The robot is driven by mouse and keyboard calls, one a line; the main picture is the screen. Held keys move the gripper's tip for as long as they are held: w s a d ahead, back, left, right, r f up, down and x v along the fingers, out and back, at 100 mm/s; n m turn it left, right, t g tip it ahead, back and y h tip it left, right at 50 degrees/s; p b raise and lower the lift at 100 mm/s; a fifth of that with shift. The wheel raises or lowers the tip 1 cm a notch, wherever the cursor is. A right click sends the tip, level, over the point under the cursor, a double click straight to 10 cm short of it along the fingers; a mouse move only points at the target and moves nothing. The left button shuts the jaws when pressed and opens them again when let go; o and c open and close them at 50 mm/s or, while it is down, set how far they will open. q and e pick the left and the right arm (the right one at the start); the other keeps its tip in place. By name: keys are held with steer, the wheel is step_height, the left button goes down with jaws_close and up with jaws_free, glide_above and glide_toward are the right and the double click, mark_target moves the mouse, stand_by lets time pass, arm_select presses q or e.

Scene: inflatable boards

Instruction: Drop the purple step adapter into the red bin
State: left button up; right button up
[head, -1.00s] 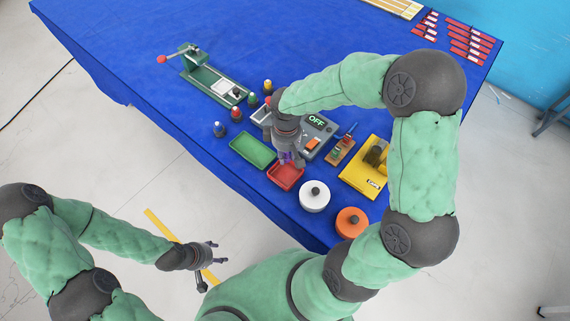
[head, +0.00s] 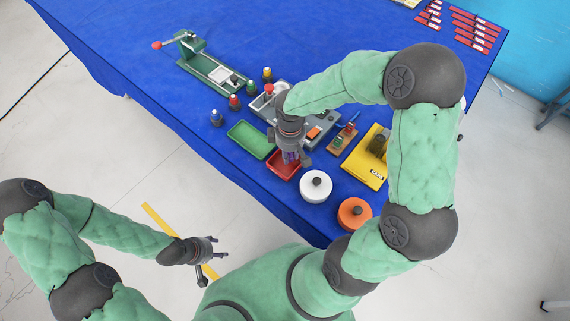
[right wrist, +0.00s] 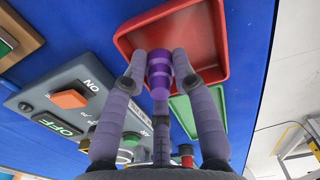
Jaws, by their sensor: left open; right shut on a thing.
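The purple step adapter (right wrist: 159,72) is held between the fingertips of my right gripper (right wrist: 161,65), which is shut on it. In the right wrist view it shows in front of the red bin (right wrist: 210,40), a shallow tray on the table. In the head view my right gripper (head: 291,158) hangs over the red bin (head: 278,170) and hides part of it; the adapter (head: 289,156) shows as a small purple patch. I cannot tell the exact height of the adapter above the bin floor. My left gripper (head: 212,248) is open and empty, off the table's front edge.
A green tray (head: 250,139) lies left of the red bin. A white round container (head: 316,187) and an orange one (head: 354,214) stand to its right. A grey switch box (head: 322,122), a yellow device (head: 358,160) and several small bottles (head: 234,103) are close by.

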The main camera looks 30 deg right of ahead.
steer(key=o, duration=1)
steer(key=shift+c, duration=0.2)
steer(key=shift+r, duration=0.2)
steer(key=shift+w+r, duration=0.1)
steer(key=shift+r, duration=0.25)
step_height(320, 180, up, 11)
